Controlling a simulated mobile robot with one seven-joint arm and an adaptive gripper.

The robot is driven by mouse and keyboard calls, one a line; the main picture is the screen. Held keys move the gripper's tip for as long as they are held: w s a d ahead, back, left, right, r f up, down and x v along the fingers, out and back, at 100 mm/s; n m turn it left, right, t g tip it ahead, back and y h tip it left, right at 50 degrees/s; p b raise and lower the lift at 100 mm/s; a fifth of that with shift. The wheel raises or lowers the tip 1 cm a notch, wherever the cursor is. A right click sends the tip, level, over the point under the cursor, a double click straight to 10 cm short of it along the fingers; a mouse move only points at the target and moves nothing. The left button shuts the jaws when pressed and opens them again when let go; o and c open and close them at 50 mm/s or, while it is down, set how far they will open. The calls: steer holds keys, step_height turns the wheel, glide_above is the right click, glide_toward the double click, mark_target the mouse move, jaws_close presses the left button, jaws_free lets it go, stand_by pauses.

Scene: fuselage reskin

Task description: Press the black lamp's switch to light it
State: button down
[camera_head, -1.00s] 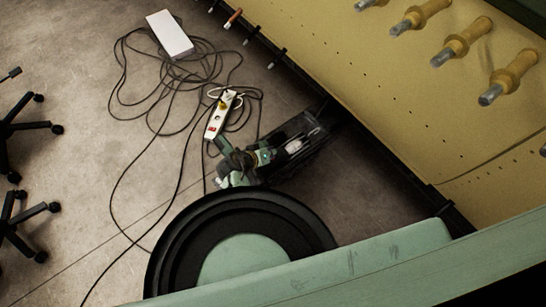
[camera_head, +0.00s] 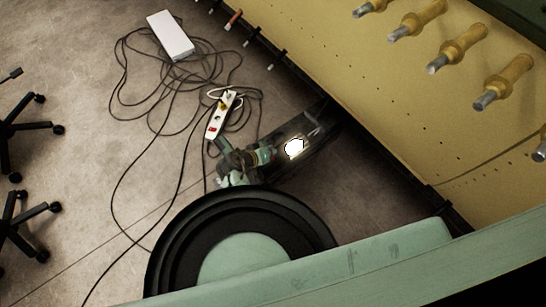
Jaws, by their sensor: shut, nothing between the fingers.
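The black lamp (camera_head: 316,127) lies low on the floor beside the yellow panel, dark and hard to make out. A bright white patch (camera_head: 294,148) glows on it, so the lamp is lit. My gripper (camera_head: 266,155) appears as a small dark and green shape just left of the glow, close to the lamp. It is shut and empty. Its fingertips are small and dim; I cannot tell whether they touch the lamp. The switch itself cannot be made out.
A white power strip (camera_head: 218,116) with a red switch, tangled black cables (camera_head: 150,72) and a white box (camera_head: 170,35) lie on the floor at the upper left. Chair legs (camera_head: 17,125) stand at the left. The yellow panel (camera_head: 400,110) with several pegs borders the right.

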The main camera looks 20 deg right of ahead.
step_height(320, 180, up, 6)
steer(key=p, duration=0.4)
steer(key=shift+f+p, duration=0.1)
steer(key=shift+p, duration=0.2)
